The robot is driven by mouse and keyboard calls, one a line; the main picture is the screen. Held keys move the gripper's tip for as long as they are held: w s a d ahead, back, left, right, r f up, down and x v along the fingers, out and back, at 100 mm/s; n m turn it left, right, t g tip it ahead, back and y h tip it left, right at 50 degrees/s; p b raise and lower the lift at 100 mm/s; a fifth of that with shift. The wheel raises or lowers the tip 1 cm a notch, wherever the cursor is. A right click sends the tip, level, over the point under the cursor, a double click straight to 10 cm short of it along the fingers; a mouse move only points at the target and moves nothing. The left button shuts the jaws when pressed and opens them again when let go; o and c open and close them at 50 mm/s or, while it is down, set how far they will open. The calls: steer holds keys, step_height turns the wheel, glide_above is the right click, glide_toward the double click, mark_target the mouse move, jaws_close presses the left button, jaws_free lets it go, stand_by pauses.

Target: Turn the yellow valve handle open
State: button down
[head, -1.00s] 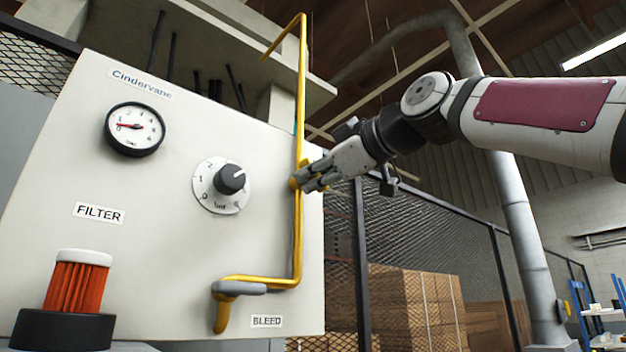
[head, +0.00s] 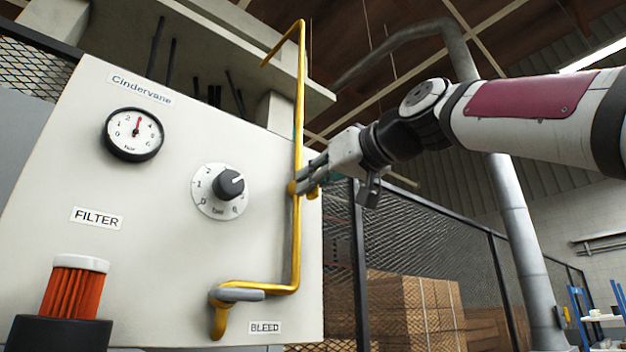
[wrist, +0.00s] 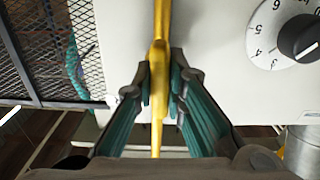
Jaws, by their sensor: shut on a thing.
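The yellow valve handle (wrist: 157,105) is between my gripper's two fingers in the wrist view, roughly in line with the yellow pipe (wrist: 160,18).
The pale panel (head: 160,235) carries a black pressure knob (head: 230,183) left of the pipe. An orange filter (head: 73,290) stands lower left. A mesh fence (head: 430,240) is right of the panel.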

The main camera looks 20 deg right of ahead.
steer(key=shift+f+m, duration=0.1)
steer(key=shift+m, duration=0.2)
stand_by(0.4)
steer(key=c, duration=1.6)
jaws_free()
steer(key=v, duration=1.2)
